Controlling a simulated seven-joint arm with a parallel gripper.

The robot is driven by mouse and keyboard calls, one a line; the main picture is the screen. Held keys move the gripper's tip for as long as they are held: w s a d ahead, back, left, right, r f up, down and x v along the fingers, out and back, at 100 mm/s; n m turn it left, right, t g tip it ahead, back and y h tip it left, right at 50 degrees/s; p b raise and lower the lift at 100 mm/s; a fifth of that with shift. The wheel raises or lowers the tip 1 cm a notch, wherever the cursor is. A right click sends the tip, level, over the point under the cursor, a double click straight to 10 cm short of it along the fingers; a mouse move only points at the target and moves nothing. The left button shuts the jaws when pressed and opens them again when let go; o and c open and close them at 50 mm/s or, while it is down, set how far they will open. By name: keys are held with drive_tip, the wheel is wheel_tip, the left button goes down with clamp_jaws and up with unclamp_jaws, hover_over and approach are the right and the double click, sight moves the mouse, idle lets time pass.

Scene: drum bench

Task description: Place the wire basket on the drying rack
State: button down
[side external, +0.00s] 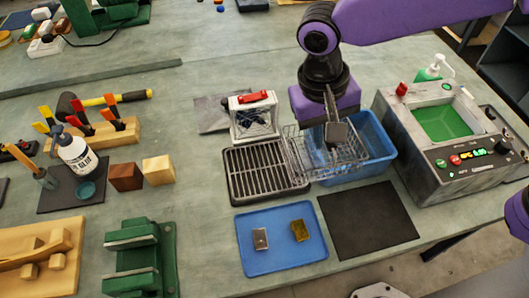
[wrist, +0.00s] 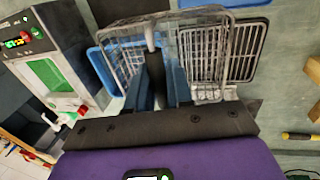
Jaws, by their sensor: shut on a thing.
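The wire basket (side external: 318,158) is an open mesh box; it also shows in the wrist view (wrist: 128,52). My gripper (side external: 335,130) is shut on the basket's rim or wall and holds it about level. In the side external view the basket overlaps the right edge of the drying rack and the left part of a blue bin (side external: 378,135). The drying rack (side external: 262,172) is a dark slatted tray to the left of my gripper, and it shows at the right in the wrist view (wrist: 243,52). The exact height of the basket above them is unclear.
A clear box with a red handle (side external: 254,116) stands at the rack's back edge. A blue tray (side external: 282,262) with two small blocks and a black mat (side external: 368,220) lie in front. A grey machine with a green panel (side external: 450,130) stands at the right.

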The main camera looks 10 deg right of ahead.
sight(289, 138)
drive_tip(key=w+a+f, duration=0.2)
drive_tip(key=w+a, duration=0.1)
drive_tip(key=w+a+f, duration=0.1)
drive_tip(key=a, duration=0.1)
drive_tip(key=shift+w+a+f, duration=0.1)
drive_tip(key=shift+w+f, duration=0.05)
drive_tip(key=shift+w, duration=0.25)
drive_tip(key=w+a+f, duration=0.1)
drive_tip(key=f, duration=0.1)
drive_tip(key=w+a+f, duration=0.1)
drive_tip(key=f, duration=0.1)
drive_tip(key=w+a+f, duration=0.1)
drive_tip(key=shift+w+a+f, duration=0.15)
drive_tip(key=shift+a+f, duration=0.1)
drive_tip(key=shift+f, duration=1.65)
drive_tip(key=shift+f, duration=0.1)
drive_tip(key=c, duration=1)
unclamp_jaws()
